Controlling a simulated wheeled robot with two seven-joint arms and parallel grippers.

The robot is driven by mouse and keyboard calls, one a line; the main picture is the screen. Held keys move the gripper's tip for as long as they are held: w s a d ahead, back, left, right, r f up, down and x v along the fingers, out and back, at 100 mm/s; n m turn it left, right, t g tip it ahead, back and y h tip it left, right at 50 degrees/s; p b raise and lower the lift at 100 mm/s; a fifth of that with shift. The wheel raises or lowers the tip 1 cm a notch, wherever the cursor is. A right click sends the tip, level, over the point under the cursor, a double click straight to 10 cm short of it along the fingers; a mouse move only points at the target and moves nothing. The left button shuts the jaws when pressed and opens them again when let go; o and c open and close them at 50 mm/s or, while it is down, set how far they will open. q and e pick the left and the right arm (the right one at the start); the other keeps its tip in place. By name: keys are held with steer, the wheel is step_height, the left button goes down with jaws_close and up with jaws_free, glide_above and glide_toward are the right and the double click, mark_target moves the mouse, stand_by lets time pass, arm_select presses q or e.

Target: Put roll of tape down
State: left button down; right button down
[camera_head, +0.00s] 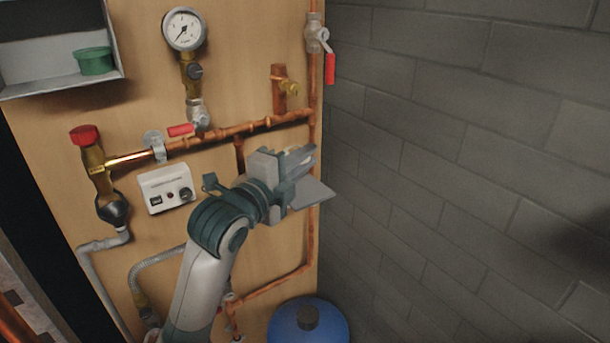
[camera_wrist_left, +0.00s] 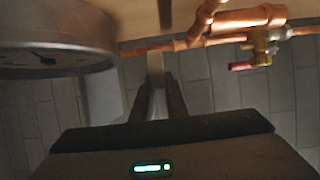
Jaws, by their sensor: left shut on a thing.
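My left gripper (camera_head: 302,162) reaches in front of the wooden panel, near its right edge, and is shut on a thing. In the left wrist view the fingers (camera_wrist_left: 157,82) close together, with a small pale piece (camera_wrist_left: 156,60) between them. I cannot tell what this piece is. A green round thing (camera_head: 95,61), which may be the roll of tape, sits in the white open box (camera_head: 55,88) at the upper left, apart from the gripper. No other roll of tape can be made out. My right gripper is not in view.
Copper pipes (camera_head: 237,131), a pressure gauge (camera_head: 184,29), a red-handled valve (camera_head: 329,68) and a white control box (camera_head: 166,188) are on the wooden panel around my arm. A blue tank (camera_head: 309,325) stands below. Open room lies before the grey block wall (camera_head: 470,150).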

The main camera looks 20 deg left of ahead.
mark_target(305, 191)
arm_select(q)
steer(key=shift+f, duration=0.1)
step_height(305, 191, down, 2)
steer(key=shift+f+p, duration=0.1)
steer(key=shift+p, duration=0.55)
steer(key=shift+f, duration=0.75)
steer(key=shift+f, duration=0.1)
steer(key=shift+f, duration=0.3)
steer(key=shift+f, duration=0.25)
steer(key=c, duration=2)
jaws_free()
steer(key=shift+f, duration=0.1)
